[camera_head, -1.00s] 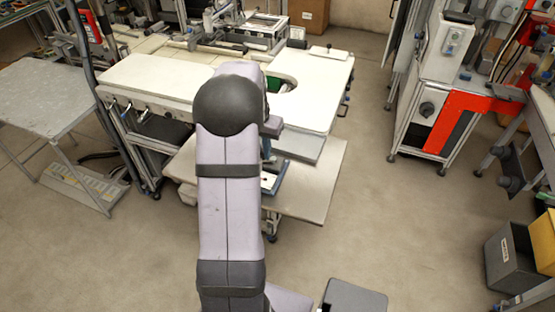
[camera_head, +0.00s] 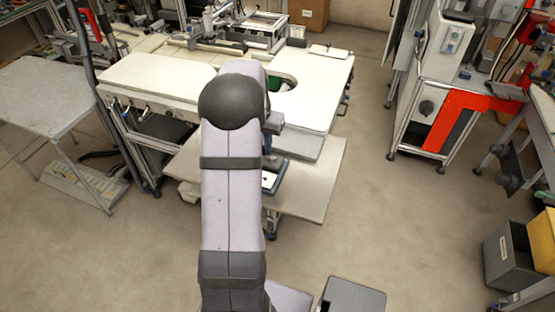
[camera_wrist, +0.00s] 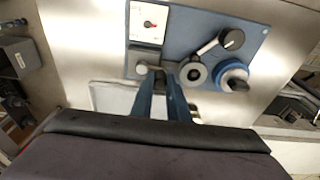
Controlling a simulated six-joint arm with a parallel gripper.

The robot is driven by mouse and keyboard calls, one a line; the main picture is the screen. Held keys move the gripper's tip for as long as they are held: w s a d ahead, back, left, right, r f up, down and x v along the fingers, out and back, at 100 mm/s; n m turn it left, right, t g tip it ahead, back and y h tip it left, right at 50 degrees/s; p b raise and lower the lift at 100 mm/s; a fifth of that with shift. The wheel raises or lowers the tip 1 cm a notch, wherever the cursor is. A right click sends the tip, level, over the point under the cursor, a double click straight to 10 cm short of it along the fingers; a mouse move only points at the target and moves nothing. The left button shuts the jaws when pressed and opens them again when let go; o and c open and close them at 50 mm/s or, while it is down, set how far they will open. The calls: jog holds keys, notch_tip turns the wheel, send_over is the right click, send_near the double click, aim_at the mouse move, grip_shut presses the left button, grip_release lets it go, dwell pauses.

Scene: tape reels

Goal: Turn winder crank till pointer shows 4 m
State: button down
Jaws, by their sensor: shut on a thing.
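The winder's blue base plate (camera_wrist: 190,22) fills the upper part of the wrist view; part of it shows beside my arm in the head view (camera_head: 280,172). My gripper (camera_wrist: 160,72) is below the dial, left of the hub, shut on what looks like the crank's handle, mostly hidden between the fingers.
The winder rests on a low pale shelf (camera_head: 315,180) before a white workbench (camera_head: 325,85). A grey table (camera_head: 45,95) stands left. A cabinet with a red panel (camera_head: 450,115) and grey and yellow bins (camera_head: 510,260) stand right. The floor between is clear.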

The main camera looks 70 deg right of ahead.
jog(key=shift+s, duration=0.1)
jog(key=shift+s+d+p, duration=0.25)
jog(key=shift+d+p, duration=0.2)
jog(key=shift+d, duration=0.2)
jog(key=shift+s+d+p, duration=0.3)
jog(key=shift+s+d, duration=0.2)
jog(key=shift+s+f, duration=0.1)
dwell(0.3)
